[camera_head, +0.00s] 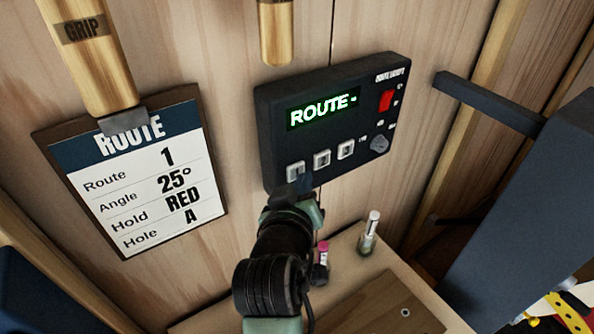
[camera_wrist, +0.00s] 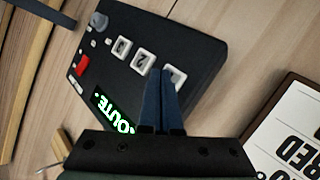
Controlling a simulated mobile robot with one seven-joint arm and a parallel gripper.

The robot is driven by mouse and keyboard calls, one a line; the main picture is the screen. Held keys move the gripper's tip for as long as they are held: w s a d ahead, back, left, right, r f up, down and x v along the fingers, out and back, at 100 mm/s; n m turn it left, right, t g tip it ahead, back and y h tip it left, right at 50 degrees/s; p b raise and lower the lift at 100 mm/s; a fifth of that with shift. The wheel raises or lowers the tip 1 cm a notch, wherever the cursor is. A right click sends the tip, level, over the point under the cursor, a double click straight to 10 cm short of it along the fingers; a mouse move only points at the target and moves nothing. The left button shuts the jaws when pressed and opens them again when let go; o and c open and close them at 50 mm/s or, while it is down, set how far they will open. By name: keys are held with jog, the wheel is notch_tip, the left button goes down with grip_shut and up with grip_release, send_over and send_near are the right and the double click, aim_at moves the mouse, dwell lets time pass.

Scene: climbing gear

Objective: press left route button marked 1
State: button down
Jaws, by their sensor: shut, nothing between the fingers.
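A dark control box (camera_head: 272,135) is mounted on the wooden wall, and its green display (camera_head: 322,108) reads "ROUTE -". Three pale square buttons sit in a row along its lower edge. The left button (camera_head: 296,170) is partly hidden by my gripper; in the wrist view, button 1 (camera_wrist: 176,74) shows just beyond the fingertips, its mark partly covered. The middle button 2 (camera_wrist: 145,62) and the button 3 (camera_wrist: 121,47) are clear. My gripper (camera_head: 303,184) is shut and empty, its dark blue fingertips (camera_wrist: 161,74) at the left button. I cannot tell whether they touch it.
A red switch (camera_head: 386,100) and a grey knob (camera_head: 379,144) are at the box's right. A clipboard (camera_head: 135,180) listing Route 1 hangs left. Small bottles (camera_head: 369,233) stand on a wooden ledge below. A dark bar (camera_head: 490,104) juts out at right.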

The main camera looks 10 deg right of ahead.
jog(key=shift+w+a, duration=0.15)
jog(key=shift+w, duration=0.2)
dwell(0.3)
jog(key=shift+s, duration=0.1)
jog(key=shift+s+d, duration=0.3)
jog(key=shift+s, duration=0.4)
jog(key=shift+p, duration=0.3)
jog(key=shift+s+d+p, duration=0.2)
jog(key=shift+s+d, duration=0.1)
jog(key=shift+s, duration=0.45)
jog(key=shift+s+d+p, duration=0.2)
jog(key=shift+s+d, duration=0.15)
jog(key=shift+s, duration=0.45)
jog(key=shift+s+d+p, duration=0.2)
jog(key=shift+s+d, duration=0.1)
jog(key=shift+s, duration=0.45)
